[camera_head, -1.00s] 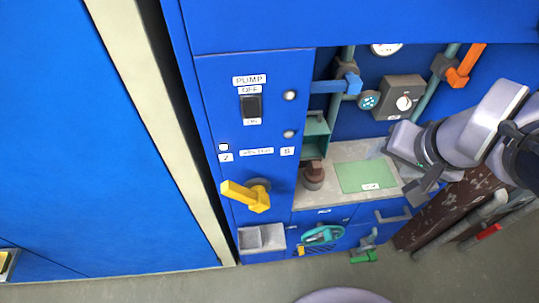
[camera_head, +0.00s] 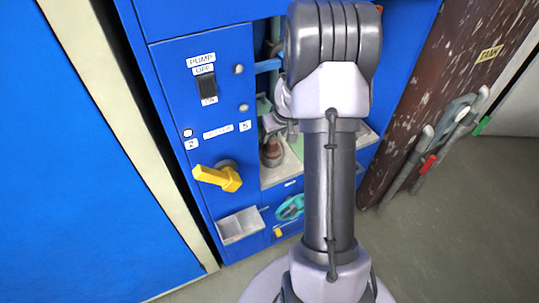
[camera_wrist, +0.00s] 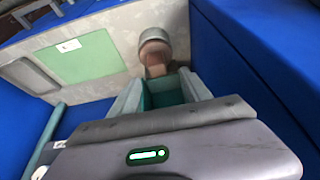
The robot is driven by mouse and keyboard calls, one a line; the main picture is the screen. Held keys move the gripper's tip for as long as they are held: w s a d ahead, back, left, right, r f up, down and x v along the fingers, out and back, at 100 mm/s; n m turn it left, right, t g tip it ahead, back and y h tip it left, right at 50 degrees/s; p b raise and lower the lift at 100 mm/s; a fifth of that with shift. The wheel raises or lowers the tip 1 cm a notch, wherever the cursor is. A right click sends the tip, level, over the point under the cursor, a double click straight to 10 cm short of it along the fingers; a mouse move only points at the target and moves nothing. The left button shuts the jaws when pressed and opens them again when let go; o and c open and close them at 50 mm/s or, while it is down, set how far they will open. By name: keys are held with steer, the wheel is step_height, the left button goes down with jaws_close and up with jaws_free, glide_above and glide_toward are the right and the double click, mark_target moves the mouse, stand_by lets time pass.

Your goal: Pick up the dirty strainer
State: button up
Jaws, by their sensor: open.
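The dirty strainer appears to be the brown piece (camera_head: 271,153) standing on the grey counter, left of the green mat. In the wrist view the brown strainer (camera_wrist: 153,62) with a paler rounded end shows just beyond the fingertips. My gripper (camera_wrist: 160,86) is open, its two fingers apart with nothing clearly held between them. In the head view my gripper (camera_head: 272,126) is close to the strainer, partly hidden by my arm. I cannot tell whether the fingers touch it.
The green mat (camera_wrist: 85,57) with a white label lies on the grey counter (camera_wrist: 120,28). The yellow lever (camera_head: 218,178) and a grey tray (camera_head: 240,226) stick out from the blue cabinet. My arm hides much of the niche.

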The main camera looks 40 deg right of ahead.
mark_target(272, 140)
steer(key=shift+x, duration=1.25)
steer(key=x, duration=0.1)
steer(key=b+x, duration=0.1)
steer(key=x, duration=0.1)
steer(key=b+x, duration=0.1)
steer(key=x, duration=0.1)
steer(key=shift+w+d+r, duration=0.15)
steer(key=shift+w+d, duration=0.15)
steer(key=shift+d, duration=0.1)
steer(key=shift+r, duration=0.1)
jaws_close()
